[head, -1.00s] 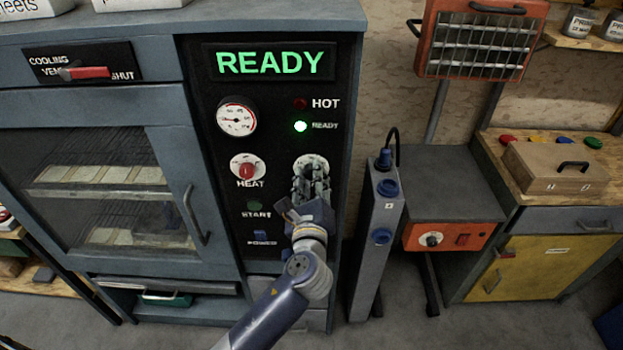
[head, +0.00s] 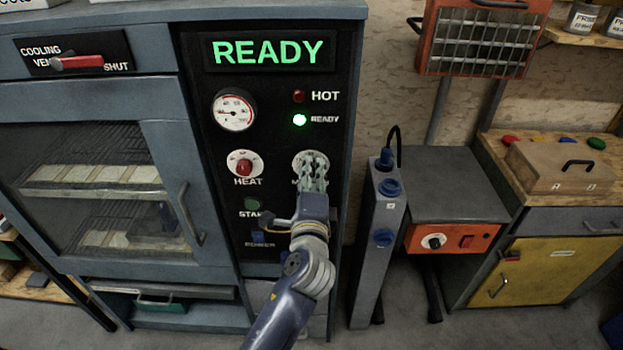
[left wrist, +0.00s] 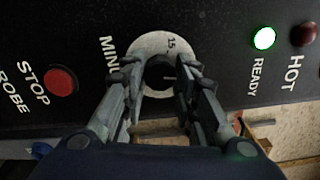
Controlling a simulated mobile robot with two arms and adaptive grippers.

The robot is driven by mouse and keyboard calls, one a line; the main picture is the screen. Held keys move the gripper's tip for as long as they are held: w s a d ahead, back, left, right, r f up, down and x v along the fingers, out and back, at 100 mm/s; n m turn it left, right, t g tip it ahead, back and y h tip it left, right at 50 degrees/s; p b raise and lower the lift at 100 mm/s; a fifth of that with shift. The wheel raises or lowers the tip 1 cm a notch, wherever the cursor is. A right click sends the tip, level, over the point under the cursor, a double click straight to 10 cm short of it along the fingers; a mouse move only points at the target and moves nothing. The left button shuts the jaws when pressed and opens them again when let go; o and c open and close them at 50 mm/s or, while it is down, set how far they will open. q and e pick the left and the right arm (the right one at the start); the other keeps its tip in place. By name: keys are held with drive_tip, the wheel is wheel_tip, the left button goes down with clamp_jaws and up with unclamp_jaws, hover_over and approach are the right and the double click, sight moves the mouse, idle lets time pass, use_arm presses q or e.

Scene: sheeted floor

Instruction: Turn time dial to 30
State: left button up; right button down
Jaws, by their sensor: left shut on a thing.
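The time dial (head: 306,155) is on the black control panel, right of the heat knob. In the head view my left gripper covers most of it. In the left wrist view its white scale ring (left wrist: 163,43) shows the mark 15, and its dark knob (left wrist: 160,74) is between the fingertips. My left gripper (head: 312,172) is shut on the knob, a finger on each side; it also shows in the left wrist view (left wrist: 161,80). The 30 mark and the exact pointer setting cannot be read. My right gripper is not in view.
The panel also holds the red heat knob (head: 244,166), a gauge (head: 234,112), a green start button (head: 252,204) and a lit ready lamp (head: 299,120). The display (head: 268,53) reads READY. A grey post (head: 375,250) stands right of the cabinet.

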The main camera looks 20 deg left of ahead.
use_arm(q)
drive_tip(key=shift+n+b, duration=0.35)
drive_tip(key=shift+n, duration=0.65)
